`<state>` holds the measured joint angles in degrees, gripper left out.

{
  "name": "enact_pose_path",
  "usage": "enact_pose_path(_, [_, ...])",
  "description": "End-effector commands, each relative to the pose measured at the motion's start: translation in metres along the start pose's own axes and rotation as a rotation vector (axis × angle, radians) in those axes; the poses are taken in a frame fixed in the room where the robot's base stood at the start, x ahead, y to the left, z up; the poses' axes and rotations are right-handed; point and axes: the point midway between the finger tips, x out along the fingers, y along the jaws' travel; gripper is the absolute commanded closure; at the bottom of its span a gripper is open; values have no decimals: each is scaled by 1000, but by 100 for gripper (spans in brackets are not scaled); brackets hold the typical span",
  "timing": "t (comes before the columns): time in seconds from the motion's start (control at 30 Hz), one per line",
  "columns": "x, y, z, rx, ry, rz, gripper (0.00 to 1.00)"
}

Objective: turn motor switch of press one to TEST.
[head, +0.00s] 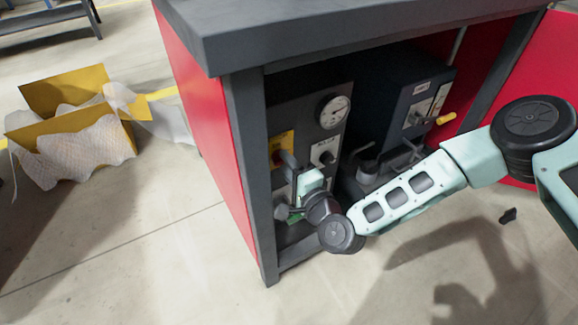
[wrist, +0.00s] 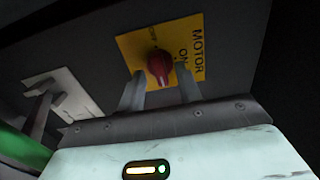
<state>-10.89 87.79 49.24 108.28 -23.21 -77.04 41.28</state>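The motor switch is a red knob (wrist: 160,66) on a yellow plate (wrist: 190,42) marked MOTOR and ON in the wrist view. In the head view the yellow plate (head: 284,141) is on the dark panel inside the bench, partly hidden by my gripper (head: 287,160). My gripper (wrist: 161,74) is open, with one finger to each side of the knob in the wrist view. Small gaps show between the fingertips and the knob. I cannot tell whether the tips reach past its front face. Another plate label is too small to read.
A round gauge (head: 334,112) is on the same panel. A dark blue box (head: 402,82) with a yellow handle (head: 446,119) stands to the right. The bench top (head: 330,32) overhangs the space. In the wrist view a pale plate with a lever (wrist: 60,92) is at left.

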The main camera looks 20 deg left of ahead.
Motion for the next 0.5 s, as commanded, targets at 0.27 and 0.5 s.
enact_pose_path(0.27, [-22,-2,0,1,0,2,65])
enact_pose_path(0.5, [-77,-3,0,2,-1,4,65])
